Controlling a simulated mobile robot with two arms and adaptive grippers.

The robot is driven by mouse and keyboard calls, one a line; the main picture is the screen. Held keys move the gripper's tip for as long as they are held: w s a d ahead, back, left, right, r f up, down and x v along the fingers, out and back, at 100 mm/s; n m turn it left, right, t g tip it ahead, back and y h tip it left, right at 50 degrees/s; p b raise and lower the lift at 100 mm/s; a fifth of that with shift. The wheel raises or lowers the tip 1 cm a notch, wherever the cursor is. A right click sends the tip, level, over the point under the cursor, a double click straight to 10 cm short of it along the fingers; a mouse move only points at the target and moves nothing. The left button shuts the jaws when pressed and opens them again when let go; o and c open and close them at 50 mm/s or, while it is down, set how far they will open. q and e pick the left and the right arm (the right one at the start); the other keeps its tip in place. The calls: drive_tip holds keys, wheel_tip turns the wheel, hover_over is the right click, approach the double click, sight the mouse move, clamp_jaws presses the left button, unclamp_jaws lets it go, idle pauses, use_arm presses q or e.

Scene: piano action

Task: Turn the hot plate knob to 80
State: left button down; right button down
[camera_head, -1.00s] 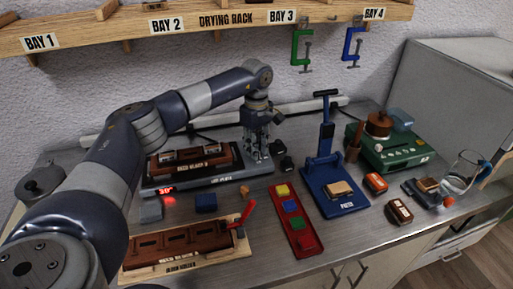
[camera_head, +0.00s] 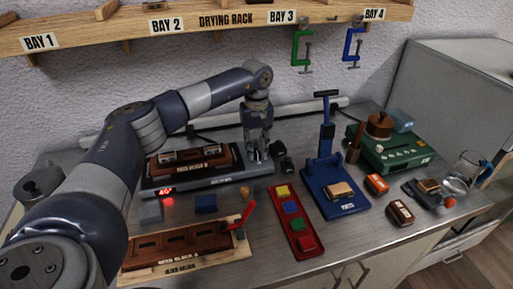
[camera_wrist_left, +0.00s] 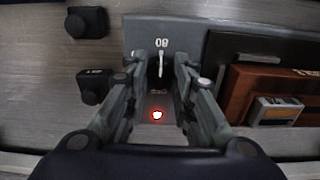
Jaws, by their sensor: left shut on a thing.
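The hot plate (camera_head: 215,182) is a long grey slab with a brown block on top, and its red display (camera_head: 165,192) appears to read 40. My left gripper (camera_head: 258,157) points down at the plate's right end. In the left wrist view, its fingers (camera_wrist_left: 158,90) are shut around the knob, which is mostly hidden between them. A white pointer line (camera_wrist_left: 160,63) shows between the fingers, close to an upside-down 80 mark (camera_wrist_left: 161,43) on the plate (camera_wrist_left: 190,32). A red light glows between the fingers. My right gripper is out of view.
Small black blocks (camera_head: 287,165) stand just right of the gripper. A blue press (camera_head: 335,190), a red tray with coloured blocks (camera_head: 295,225) and a green device (camera_head: 390,150) are further right.

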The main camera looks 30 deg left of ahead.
use_arm(q)
drive_tip(key=shift+w, duration=0.1)
drive_tip(key=c, duration=1.3)
unclamp_jaws()
wheel_tip(320, 180, up, 12)
drive_tip(key=shift+r, duration=0.1)
